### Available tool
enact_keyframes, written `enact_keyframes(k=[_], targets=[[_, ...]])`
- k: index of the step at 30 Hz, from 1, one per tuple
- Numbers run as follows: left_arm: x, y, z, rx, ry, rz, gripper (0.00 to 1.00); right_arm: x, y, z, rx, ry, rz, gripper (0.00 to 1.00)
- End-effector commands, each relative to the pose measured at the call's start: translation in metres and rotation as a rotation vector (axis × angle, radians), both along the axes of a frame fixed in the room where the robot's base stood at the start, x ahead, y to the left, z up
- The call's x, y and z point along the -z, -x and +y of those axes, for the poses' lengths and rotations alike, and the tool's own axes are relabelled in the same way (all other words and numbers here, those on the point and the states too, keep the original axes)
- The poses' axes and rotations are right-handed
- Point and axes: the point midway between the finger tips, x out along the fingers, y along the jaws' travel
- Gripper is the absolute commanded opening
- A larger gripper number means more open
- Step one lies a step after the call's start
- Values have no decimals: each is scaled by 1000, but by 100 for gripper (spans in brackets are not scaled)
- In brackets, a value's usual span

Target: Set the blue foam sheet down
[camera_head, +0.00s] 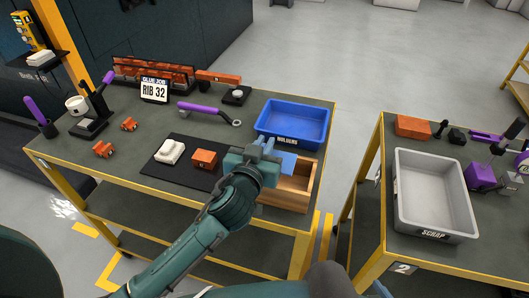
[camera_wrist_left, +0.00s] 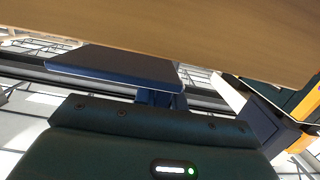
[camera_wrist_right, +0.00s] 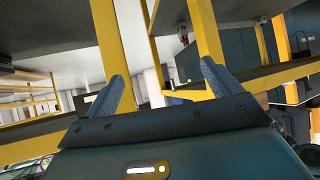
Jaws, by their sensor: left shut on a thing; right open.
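My left gripper (camera_head: 266,148) is shut on the blue foam sheet (camera_head: 285,163). It holds the sheet at the wooden box (camera_head: 297,205), at the front right of the left table. In the head view the gripper hides part of the sheet, and I cannot tell whether the sheet touches the box. In the left wrist view the sheet (camera_wrist_left: 115,64) shows as a dark blue slab, close to a wooden surface (camera_wrist_left: 190,28). My right gripper (camera_wrist_right: 162,84) is open and empty in the right wrist view, facing yellow table posts.
The blue bin marked HOLDERS (camera_head: 292,122) stands just behind the wooden box. A dark mat (camera_head: 165,177) with a white block (camera_head: 170,151) and an orange block (camera_head: 204,159) lies to the left. The grey SCRAP bin (camera_head: 431,195) is on the right table, across a gap.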

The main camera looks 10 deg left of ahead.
Motion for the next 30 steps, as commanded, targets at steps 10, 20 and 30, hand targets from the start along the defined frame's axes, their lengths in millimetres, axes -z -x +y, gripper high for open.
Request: enact_keyframes(k=[10,20,30], targets=[[20,0,0,0,0,0,0,1,0,1,-4,-2,-5,90],[29,0,0,0,2,1,0,6,-1,3,-9,-5,-11,90],[33,0,0,0,1,2,18,-1,-3,6,-17,-12,-32,90]])
